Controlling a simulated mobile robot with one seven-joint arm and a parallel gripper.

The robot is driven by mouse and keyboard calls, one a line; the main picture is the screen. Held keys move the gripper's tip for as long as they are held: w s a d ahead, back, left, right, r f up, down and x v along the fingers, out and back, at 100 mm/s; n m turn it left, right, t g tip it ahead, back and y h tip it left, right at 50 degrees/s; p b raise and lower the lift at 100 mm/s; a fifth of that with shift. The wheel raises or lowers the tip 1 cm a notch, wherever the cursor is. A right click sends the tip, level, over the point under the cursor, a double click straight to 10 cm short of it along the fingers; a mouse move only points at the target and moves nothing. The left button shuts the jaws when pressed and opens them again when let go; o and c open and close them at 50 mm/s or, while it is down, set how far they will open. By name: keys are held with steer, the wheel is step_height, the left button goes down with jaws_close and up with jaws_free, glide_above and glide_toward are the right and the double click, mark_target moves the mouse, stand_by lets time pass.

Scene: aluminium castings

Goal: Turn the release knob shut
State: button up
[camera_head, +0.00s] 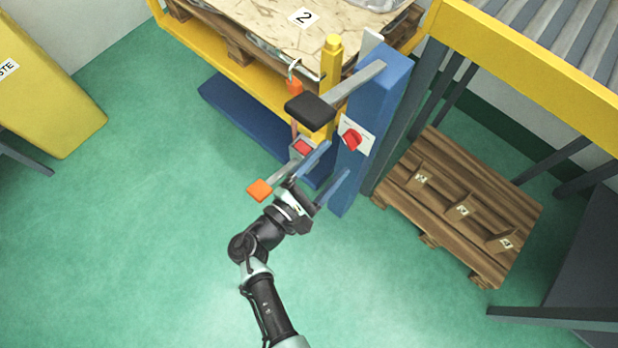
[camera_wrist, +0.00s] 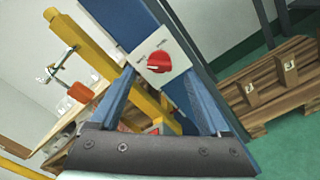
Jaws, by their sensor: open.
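The red release knob (camera_head: 352,140) sits on a white plate (camera_head: 366,139) on the blue post (camera_head: 384,82). In the wrist view the red knob (camera_wrist: 159,61) shows near the middle of its labelled plate (camera_wrist: 172,44), beyond and between my fingertips. My gripper (camera_head: 338,157) is open and empty, with its two blue-grey fingers pointing at the post just below the knob. In the wrist view my gripper (camera_wrist: 158,74) has a finger to each side of the knob's line, apart from it. The label text is too small to read.
A grey bar with a black pad (camera_head: 310,111) juts out above the knob. Green floor is free at left.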

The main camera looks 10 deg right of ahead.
steer(key=v, duration=0.7)
steer(key=shift+s+a, duration=0.2)
steer(key=shift+a, duration=0.1)
